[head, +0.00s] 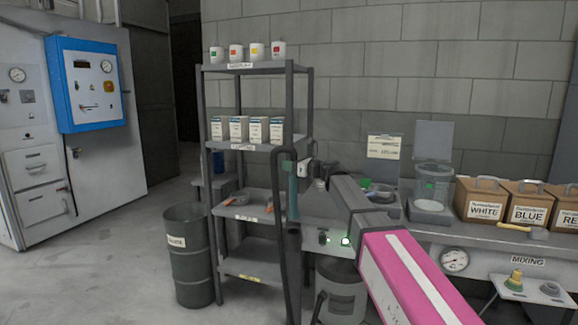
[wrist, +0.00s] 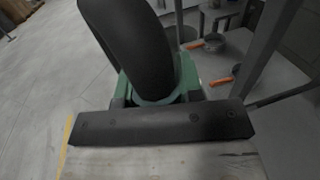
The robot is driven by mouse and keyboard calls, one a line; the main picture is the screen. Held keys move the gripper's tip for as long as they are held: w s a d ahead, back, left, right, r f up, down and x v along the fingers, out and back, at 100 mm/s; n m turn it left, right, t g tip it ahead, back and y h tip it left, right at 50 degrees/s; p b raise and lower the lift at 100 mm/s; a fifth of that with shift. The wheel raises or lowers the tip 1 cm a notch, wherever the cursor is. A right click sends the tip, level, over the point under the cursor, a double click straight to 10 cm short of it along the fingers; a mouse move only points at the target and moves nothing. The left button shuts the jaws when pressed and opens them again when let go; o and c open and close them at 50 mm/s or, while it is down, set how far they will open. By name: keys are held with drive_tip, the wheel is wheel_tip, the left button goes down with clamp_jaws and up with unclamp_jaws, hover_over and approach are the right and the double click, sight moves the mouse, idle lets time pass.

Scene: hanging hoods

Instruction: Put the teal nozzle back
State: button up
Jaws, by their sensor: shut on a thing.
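The teal nozzle (head: 292,196) shows in the head view in front of the shelf rack, roughly upright, with a thick black hose (head: 279,225) looping over and hanging down beside it. My gripper (head: 303,172) is at the end of my outstretched pink and grey arm and is shut on the nozzle, clear of the shelves. In the wrist view a teal-green body (wrist: 192,82) sits between the jaws (wrist: 160,100), with the black hose (wrist: 130,40) crossing in front of it. The nozzle's tip is not clear to see. I cannot tell which place is the nozzle's holder.
The rack (head: 307,110) carries cups, boxes and orange-handled tools. A dark drum (head: 188,260) stands left of it. A bench (head: 425,232) on the right holds cartons and a clear container. A small tray (head: 530,298) at front right carries two nozzle-like pieces. Open floor lies left.

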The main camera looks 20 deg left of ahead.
hover_over(291, 199)
drive_tip(key=w, duration=0.2)
drive_tip(key=shift+a+f, duration=0.2)
drive_tip(key=shift+f, duration=1.05)
drive_tip(key=shift+a+f, duration=0.2)
drive_tip(key=shift+f, duration=5.75)
drive_tip(key=o, duration=1.1)
drive_tip(key=v, duration=1)
drive_tip(key=shift+s+d, duration=0.15)
drive_tip(key=shift+d, duration=0.25)
